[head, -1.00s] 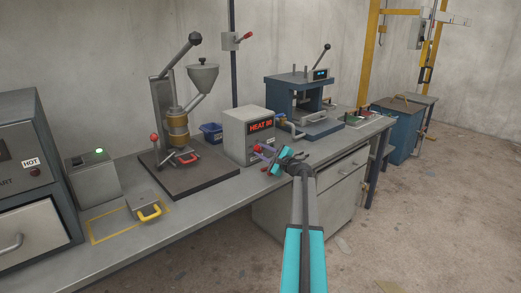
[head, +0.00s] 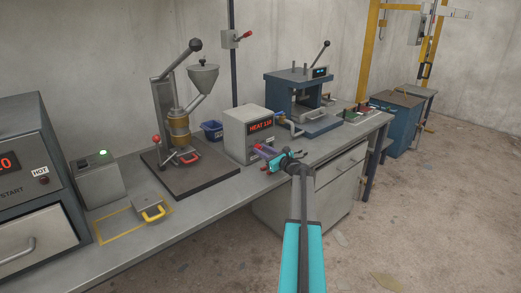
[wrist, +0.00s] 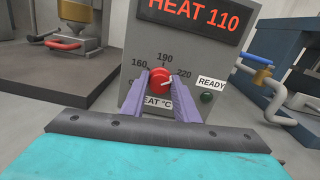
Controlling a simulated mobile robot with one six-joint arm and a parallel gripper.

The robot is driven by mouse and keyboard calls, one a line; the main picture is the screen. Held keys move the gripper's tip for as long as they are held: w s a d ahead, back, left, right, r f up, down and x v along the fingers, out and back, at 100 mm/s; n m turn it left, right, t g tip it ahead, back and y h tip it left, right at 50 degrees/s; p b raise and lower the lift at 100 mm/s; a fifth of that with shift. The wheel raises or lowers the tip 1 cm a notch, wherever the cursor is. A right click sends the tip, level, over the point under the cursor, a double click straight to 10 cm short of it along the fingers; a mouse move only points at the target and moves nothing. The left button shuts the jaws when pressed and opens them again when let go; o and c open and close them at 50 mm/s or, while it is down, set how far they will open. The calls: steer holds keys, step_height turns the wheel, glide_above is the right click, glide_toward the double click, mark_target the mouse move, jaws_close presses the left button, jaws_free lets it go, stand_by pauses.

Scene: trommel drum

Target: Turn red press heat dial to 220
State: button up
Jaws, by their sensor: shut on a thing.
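The red heat dial (wrist: 160,79) is on the front of a grey control box (wrist: 133,70) with the printed marks 160, 190 and 220 around it. A pale pointer mark on the dial points to the right, toward the 220 label (wrist: 184,75). The red display (wrist: 199,14) above it reads HEAT 110. My gripper (wrist: 161,84) is shut on the dial, with one purple finger on each side. The fingers hide the dial's lower sides and part of the lettering below. In the head view my gripper (head: 262,150) is at the box's front.
A READY label (wrist: 211,82) and a dark green lamp (wrist: 207,97) are right of the dial. The blue press (head: 300,88) stands right of the box, with a pipe between. A lever press (head: 178,120) and a blue bin (head: 212,131) stand to the left.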

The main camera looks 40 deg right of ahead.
steer(key=shift+w+r, duration=0.1)
steer(key=shift+r, duration=0.05)
steer(key=o, duration=1.1)
steer(key=shift+c, duration=0.2)
steer(key=shift+s, duration=0.2)
steer(key=s, duration=0.4)
steer(key=s+b, duration=0.1)
steer(key=s, duration=0.4)
steer(key=s+a+b, duration=0.1)
steer(key=s, duration=0.3)
steer(key=shift+s, duration=0.25)
